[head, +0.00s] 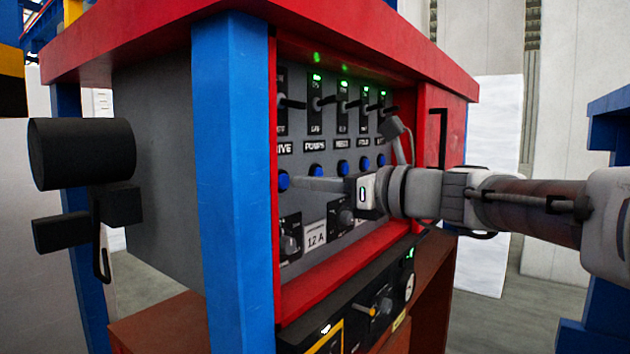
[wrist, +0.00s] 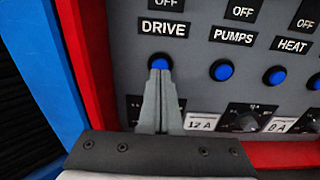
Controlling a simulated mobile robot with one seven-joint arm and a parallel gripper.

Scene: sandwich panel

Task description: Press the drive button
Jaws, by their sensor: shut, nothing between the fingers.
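The drive button (head: 283,181) is a blue round button at the left end of a row on the grey panel. In the wrist view the drive button (wrist: 159,61) sits under the DRIVE label (wrist: 163,28). My gripper (head: 290,184) is shut and empty, and its fingertips point at the panel. In the wrist view my gripper (wrist: 160,72) has its tips right at the lower edge of the button and covers part of it. I cannot tell whether the tips touch the button or whether it is pushed in.
Other blue buttons, such as the pumps button (wrist: 222,70) and heat button (wrist: 274,76), sit to the right. Black switches (head: 315,103) stick out above, and knobs (head: 290,243) below. A blue post (head: 233,180) and red frame (wrist: 92,65) border the panel's left side.

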